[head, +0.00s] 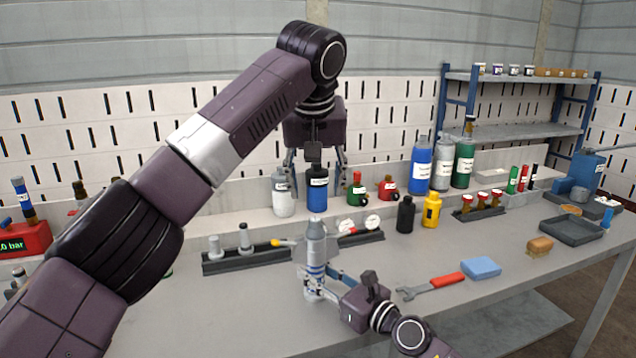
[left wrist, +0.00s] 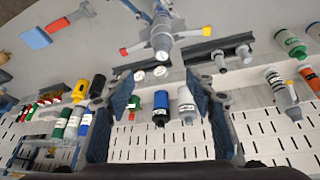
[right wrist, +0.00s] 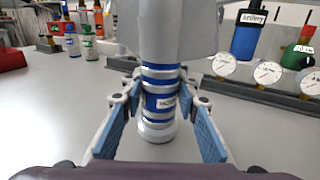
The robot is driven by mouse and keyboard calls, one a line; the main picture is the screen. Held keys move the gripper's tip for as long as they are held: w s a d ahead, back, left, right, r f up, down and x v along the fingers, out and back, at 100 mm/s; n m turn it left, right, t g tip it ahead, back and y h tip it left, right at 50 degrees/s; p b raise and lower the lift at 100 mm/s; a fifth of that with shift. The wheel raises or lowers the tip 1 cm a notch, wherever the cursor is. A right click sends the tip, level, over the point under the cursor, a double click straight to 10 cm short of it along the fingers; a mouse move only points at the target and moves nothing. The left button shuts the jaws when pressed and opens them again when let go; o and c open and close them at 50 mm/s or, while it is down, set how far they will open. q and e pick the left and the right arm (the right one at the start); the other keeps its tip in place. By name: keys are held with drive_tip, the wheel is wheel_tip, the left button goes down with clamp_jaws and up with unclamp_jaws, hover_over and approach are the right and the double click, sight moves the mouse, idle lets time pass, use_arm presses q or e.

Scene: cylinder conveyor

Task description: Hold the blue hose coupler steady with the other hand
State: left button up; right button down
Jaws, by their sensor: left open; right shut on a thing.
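The blue hose coupler, a silver cylinder with blue bands and a label (right wrist: 159,84), stands upright in the right wrist view. It also shows in the head view (head: 313,272), at the table's middle. My right gripper (head: 318,283) is shut on it low down, its fingers (right wrist: 160,101) on either side of the banded part. A silver-grey tapered part rises above the bands. My left gripper (head: 315,172) is high above and behind the coupler, open and empty, pointing down. In the left wrist view its fingers (left wrist: 164,98) are spread, and the silver part (left wrist: 161,38) lies beyond them.
A blue bottle (head: 317,194) and a white bottle (head: 282,195) stand on the back ledge below my left gripper. A dark rack (head: 245,261) stands left of the coupler. A red-handled wrench (head: 431,287) and blue sponge (head: 480,267) lie to the right. The front-left tabletop is clear.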

sight(315, 220)
use_arm(q)
drive_tip(key=shift+n+g+y, duration=0.4)
drive_tip(key=shift+n, duration=0.1)
drive_tip(key=x, duration=0.7)
drive_tip(key=s+x, duration=0.1)
drive_tip(key=x, duration=0.2)
drive_tip(key=shift+w+d+f, duration=0.15)
drive_tip(key=shift+w+f, duration=0.1)
drive_tip(key=shift+f, duration=0.3)
drive_tip(key=shift+c, duration=0.3)
drive_tip(key=c, duration=1)
drive_tip(key=o, duration=1.1)
drive_tip(key=shift+c, duration=0.2)
drive_tip(key=shift+r, duration=0.1)
